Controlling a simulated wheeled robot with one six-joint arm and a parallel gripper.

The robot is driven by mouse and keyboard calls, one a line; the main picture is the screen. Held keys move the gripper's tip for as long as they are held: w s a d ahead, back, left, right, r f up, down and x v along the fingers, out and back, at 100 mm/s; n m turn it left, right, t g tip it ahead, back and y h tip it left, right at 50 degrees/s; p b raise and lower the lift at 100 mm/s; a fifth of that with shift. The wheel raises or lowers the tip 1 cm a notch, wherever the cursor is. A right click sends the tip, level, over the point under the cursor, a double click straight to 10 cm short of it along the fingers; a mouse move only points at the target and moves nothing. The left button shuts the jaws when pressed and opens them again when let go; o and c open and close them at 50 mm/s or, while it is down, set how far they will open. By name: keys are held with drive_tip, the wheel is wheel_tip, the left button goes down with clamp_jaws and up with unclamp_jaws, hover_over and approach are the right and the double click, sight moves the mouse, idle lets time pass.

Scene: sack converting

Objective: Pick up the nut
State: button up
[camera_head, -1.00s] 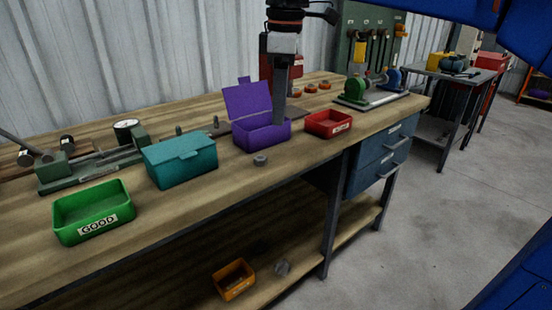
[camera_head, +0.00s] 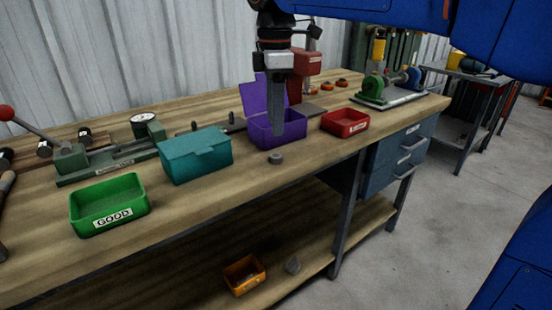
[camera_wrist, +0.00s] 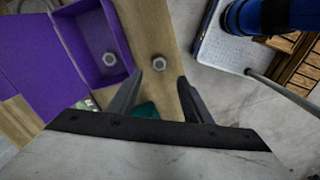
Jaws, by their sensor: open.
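A grey nut (camera_head: 275,158) lies on the bench top just in front of the open purple box (camera_head: 292,130). In the wrist view this nut (camera_wrist: 159,63) appears on the wooden strip between my fingertips and slightly beyond them. A second hex nut (camera_wrist: 109,59) lies inside the purple box. My gripper (camera_wrist: 159,77) is open and empty, pointing down. In the head view my gripper (camera_head: 276,132) hangs in front of the purple box, above the nut and apart from it; the exact height is hard to tell.
A closed teal box (camera_head: 198,157) and a green GOOD tray (camera_head: 110,205) stand left of the nut. A red tray (camera_head: 346,122) stands to the right. An orange bin (camera_head: 244,275) and a grey object (camera_head: 292,265) are on the lower shelf. The bench's front edge is close to the nut.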

sight(276, 155)
drive_tip(key=shift+w+f, duration=0.1)
drive_tip(key=shift+f, duration=4.3)
clamp_jaws()
drive_tip(key=shift+r, duration=0.15)
